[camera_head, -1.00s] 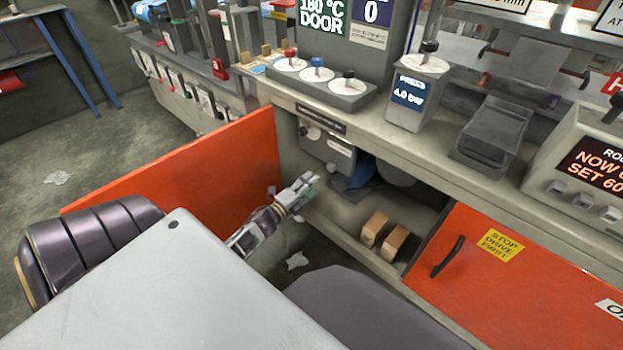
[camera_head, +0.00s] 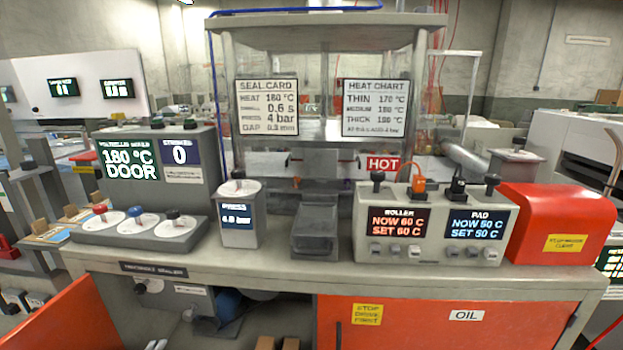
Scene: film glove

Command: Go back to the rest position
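Two small pale tips, which look like the fingertips of my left gripper (camera_head: 156,344), show at the bottom edge of the head view, in front of the open lower cabinet. The rest of that gripper and its arm are cut off by the frame, so I cannot tell whether it is open or shut. My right gripper is not in view.
A grey workbench (camera_head: 330,279) spans the view, with a dial panel (camera_head: 140,232), a roller and pad controller (camera_head: 432,225) and a red housing (camera_head: 560,222). Below are an open orange door (camera_head: 65,322), an orange front (camera_head: 450,330) and wooden blocks (camera_head: 266,343).

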